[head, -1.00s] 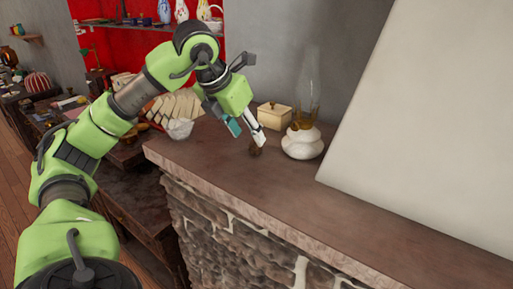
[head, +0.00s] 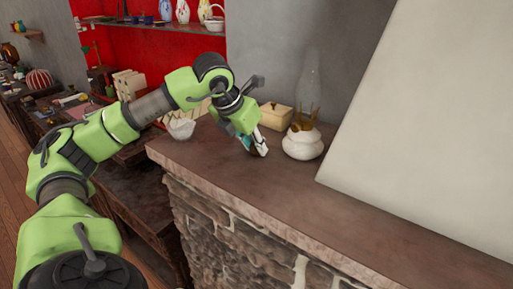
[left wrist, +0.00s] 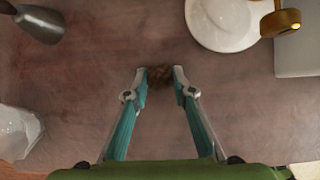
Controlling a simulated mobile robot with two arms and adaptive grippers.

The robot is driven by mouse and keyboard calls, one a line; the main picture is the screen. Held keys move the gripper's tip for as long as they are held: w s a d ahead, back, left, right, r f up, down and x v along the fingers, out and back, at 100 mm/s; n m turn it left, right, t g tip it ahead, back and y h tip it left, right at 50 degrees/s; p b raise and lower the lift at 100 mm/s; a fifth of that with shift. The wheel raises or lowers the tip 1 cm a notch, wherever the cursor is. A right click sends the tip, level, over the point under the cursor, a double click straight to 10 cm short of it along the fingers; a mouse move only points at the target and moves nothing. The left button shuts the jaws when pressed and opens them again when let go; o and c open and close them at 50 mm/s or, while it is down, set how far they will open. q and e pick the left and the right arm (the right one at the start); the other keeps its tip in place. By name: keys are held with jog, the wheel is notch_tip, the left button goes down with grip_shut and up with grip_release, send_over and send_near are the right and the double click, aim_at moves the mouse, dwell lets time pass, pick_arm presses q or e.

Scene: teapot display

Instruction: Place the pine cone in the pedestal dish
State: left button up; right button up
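The pine cone (left wrist: 160,76) is small and brown and stands on the mantel top. In the left wrist view it fills the gap between my left fingertips. My left gripper (left wrist: 160,74) looks shut on it, with a fingertip against each side. In the head view the left gripper (head: 257,147) is low over the mantel and the cone is mostly hidden by the fingers. A white faceted dish (head: 180,129), seemingly the pedestal dish, is at the mantel's far left end, partly behind my arm; its foot is hard to make out. My right gripper is not in view.
An oil lamp (head: 302,146) with a white base and tall glass chimney stands close right of the gripper. A cream lidded box (head: 275,116) is behind. The stone-faced mantel (head: 270,190) is clear in front. A pale slanted wall (head: 430,130) bounds the right.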

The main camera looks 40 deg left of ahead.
pick_arm(q)
jog(key=shift+c, duration=0.3)
jog(key=shift+r, duration=0.5)
notch_tip(320, 180, up, 2)
jog(key=shift+d+r+b, duration=0.15)
jog(key=shift+r+b, duration=0.1)
jog(key=shift+b, duration=0.35)
jog(key=s+d+r+p, duration=0.1)
jog(key=s+d+r, duration=0.8)
jog(key=d, duration=0.1)
jog(key=shift+d+r, duration=0.15)
jog(key=shift+r, duration=0.15)
